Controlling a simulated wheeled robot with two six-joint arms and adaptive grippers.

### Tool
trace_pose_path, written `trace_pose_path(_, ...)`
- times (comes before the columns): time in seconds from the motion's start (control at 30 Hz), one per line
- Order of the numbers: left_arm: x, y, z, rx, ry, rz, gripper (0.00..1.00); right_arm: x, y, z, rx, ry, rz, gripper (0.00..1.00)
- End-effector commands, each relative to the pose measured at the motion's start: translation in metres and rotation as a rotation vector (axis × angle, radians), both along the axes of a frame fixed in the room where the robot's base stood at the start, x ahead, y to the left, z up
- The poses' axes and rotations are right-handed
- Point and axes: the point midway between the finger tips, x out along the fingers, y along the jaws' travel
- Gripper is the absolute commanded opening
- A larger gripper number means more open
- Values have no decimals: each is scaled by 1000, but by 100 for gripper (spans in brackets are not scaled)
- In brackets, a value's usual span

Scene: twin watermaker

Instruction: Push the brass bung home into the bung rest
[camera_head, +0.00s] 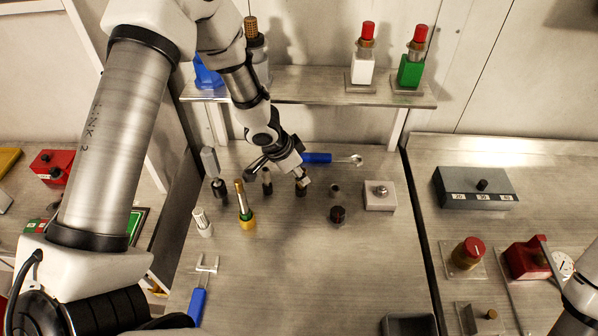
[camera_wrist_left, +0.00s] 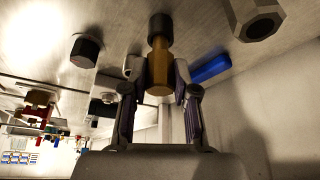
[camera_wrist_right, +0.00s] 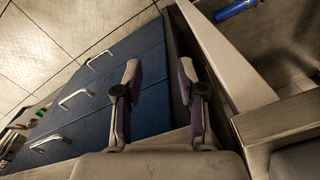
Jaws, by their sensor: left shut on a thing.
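In the left wrist view my left gripper (camera_wrist_left: 160,75) is shut on the brass bung (camera_wrist_left: 158,66), a gold-coloured stepped plug. The bung's narrow end points at a dark round holder (camera_wrist_left: 160,25), which looks like the bung rest, and meets it in this view. How deep it sits I cannot tell. In the head view my left gripper (camera_head: 301,179) is low over the bench, right above the dark holder (camera_head: 301,191); the bung is mostly hidden there. My right gripper (camera_wrist_right: 161,75) is open and empty in the right wrist view, away from the bench.
A black knob-like piece (camera_head: 338,215), a small grey cylinder (camera_head: 335,190) and a pale block (camera_head: 380,195) stand to the right. A blue-handled tool (camera_head: 317,158) lies behind. The bench front is mostly clear.

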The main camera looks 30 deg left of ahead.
Motion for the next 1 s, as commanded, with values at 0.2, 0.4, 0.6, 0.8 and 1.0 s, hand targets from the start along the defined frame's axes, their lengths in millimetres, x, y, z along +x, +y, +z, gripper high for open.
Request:
trace_pose_path(0.2,0,0,-7,0,0,0,3,0,0,-5,0,0,0,40)
trace_pose_path(0.4,0,0,-12,0,0,0,3,0,0,-10,0,0,0,40)
trace_pose_path(0.6,0,0,-16,0,0,0,3,0,0,-14,0,0,0,40)
trace_pose_path(0.8,0,0,-18,0,0,0,57,0,0,-14,0,0,0,40)
trace_pose_path(1.0,0,0,-18,0,0,0,57,0,0,-14,0,0,0,40)
